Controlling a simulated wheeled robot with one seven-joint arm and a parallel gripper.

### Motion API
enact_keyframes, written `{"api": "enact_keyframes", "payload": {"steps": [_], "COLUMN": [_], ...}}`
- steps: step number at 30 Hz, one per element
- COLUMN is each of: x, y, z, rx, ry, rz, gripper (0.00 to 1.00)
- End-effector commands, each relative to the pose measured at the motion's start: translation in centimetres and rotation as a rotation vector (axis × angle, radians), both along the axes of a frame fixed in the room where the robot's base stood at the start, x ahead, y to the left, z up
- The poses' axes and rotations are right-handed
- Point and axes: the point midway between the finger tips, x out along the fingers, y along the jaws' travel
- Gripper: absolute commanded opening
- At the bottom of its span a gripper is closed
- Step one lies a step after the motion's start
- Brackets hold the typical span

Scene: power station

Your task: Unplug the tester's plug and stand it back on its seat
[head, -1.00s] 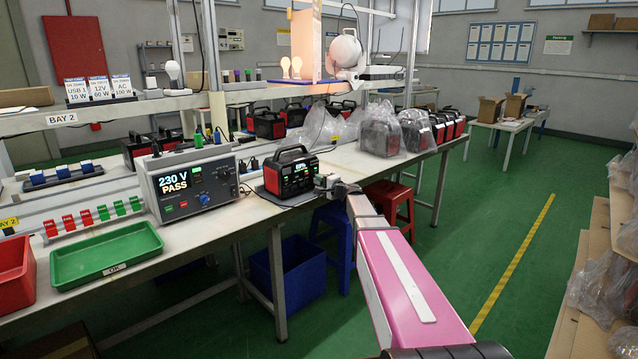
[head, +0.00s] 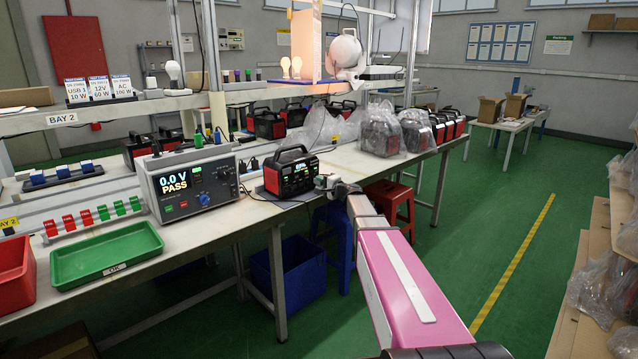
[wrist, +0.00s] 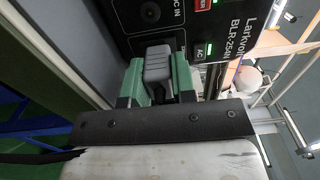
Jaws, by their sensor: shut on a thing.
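The tester (head: 192,184) is a grey box on the bench; its screen reads 0.0 V PASS. The black and red power station (head: 291,174) stands to its right on the bench. My gripper (head: 324,182) is at the right side of the power station. In the wrist view, the green fingers of my gripper (wrist: 158,76) are shut on a grey plug (wrist: 158,64), close in front of the station's dark panel (wrist: 205,28). The contact between plug and panel is hidden, so I cannot tell whether its pins are in a socket. I cannot make out the plug's seat.
A green tray (head: 105,252) and a red bin (head: 14,270) lie at the bench's left. Bagged stations (head: 381,133) stand farther right. A red stool (head: 391,207) and a blue bin (head: 290,272) are below. The green floor at right is open.

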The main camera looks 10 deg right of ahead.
Motion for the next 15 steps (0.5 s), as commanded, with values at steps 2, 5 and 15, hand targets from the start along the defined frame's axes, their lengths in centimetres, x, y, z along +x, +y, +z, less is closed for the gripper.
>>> {"api": "enact_keyframes", "payload": {"steps": [2,5,15], "x": [-0.06,-0.06,-0.73], "y": [-0.02,-0.02,-0.49], "z": [0.01,0.01,0.01], "rx": [0.0,0.0,0.0], "ry": [0.0,0.0,0.0], "rz": [0.0,0.0,-0.001], "gripper": [0.0,0.0,0.0]}}
